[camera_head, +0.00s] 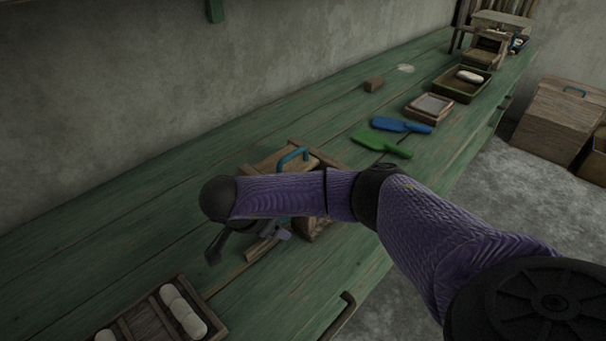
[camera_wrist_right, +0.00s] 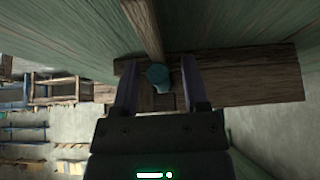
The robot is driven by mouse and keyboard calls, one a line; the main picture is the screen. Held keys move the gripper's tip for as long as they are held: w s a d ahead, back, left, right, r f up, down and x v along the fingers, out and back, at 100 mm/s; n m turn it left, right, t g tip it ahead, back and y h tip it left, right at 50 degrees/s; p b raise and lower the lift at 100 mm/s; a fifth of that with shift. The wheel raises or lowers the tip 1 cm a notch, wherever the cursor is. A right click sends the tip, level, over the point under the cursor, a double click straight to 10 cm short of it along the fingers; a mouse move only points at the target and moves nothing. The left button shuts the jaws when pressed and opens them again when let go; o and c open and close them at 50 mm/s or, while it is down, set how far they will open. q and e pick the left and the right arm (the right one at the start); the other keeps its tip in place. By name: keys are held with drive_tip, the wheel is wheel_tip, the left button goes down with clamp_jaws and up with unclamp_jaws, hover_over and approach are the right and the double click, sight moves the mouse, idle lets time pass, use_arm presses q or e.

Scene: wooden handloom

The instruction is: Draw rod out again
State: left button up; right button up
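A small wooden frame (camera_head: 318,226) with a blue handle (camera_head: 292,157) on top stands on the green bench, partly hidden behind my right arm. In the right wrist view, a round teal end (camera_wrist_right: 157,74), which looks like the rod's end, shows against the frame's wooden boards (camera_wrist_right: 245,75). My right gripper (camera_wrist_right: 160,84) has its fingers apart, one on each side of the teal end, with visible gaps. In the head view my right gripper (camera_head: 246,244) is beside the frame, low over the bench. The rod's length is hidden. My left gripper is not in view.
A wooden tray (camera_head: 137,320) with white rolls is at the near left. Farther along lie a green paddle (camera_head: 385,145), a blue paddle (camera_head: 402,125), a small frame (camera_head: 430,106), a tray (camera_head: 457,90) and a small block (camera_head: 373,84). The bench's left stretch is clear.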

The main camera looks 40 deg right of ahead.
clamp_jaws()
drive_tip(key=a, duration=0.7)
drive_tip(key=s+a, duration=0.1)
drive_tip(key=a, duration=0.3)
drive_tip(key=shift+a, duration=0.2)
drive_tip(key=shift+o, duration=0.4)
unclamp_jaws()
drive_tip(key=shift+o, duration=0.6)
drive_tip(key=p+v, duration=0.3)
drive_tip(key=v, duration=0.3)
drive_tip(key=shift+w+d+r, duration=0.1)
drive_tip(key=shift+d, duration=0.05)
drive_tip(key=shift+a+r+p, duration=0.3)
drive_tip(key=shift+r, duration=0.05)
